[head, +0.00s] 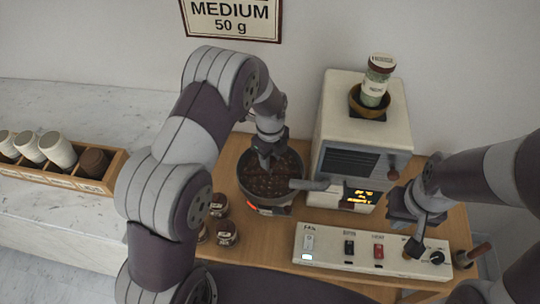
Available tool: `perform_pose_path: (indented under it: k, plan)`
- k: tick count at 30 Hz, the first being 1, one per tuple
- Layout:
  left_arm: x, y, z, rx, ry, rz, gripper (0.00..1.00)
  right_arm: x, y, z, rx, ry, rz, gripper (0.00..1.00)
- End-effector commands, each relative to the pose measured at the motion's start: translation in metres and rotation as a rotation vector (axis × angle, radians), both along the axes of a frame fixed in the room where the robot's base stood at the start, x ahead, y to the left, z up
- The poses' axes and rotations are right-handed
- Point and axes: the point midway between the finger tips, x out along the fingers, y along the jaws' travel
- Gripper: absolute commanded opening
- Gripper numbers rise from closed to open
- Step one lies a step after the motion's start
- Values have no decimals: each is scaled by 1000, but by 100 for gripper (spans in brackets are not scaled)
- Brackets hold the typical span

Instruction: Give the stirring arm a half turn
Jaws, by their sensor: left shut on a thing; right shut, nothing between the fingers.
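A dark round pan (244,184) full of brown beans (272,184) stands on the wooden cart top. My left gripper (264,164) reaches down over the back of the pan and is shut on the stirring arm at the beans. The gripper hides most of the stirring arm, so its angle cannot be told. My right gripper (416,240) is shut and empty, pointing down over the right part of the white control panel (345,261). Whether it touches the panel cannot be told.
A cream machine (337,115) with a lit display stands right of the pan, with a jar (375,85) in a bowl on top. A grey handle-like bar (310,185) lies between pan and machine. Small jars (226,233) stand front left. A cup rack (115,174) is at far left.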

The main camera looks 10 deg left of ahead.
Motion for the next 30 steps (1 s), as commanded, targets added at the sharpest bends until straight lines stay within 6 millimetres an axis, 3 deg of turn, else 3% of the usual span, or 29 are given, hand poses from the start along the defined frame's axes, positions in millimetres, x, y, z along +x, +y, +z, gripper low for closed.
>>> perform_pose_path:
  k: [21,22,24,30]
  plan:
    - [3,-1,3,-1,-10,-74,0,0,0,1,0,0,0,0]
    - [3,-1,3,-1,-10,-74,39,0,0,1,0,0,0,0]
    - [2,-1,3,-1,-8,-73,61,0,0,1,0,0,0,0]
    - [1,0,1,0,-4,-73,61,0,0,0,0,0,0,0]
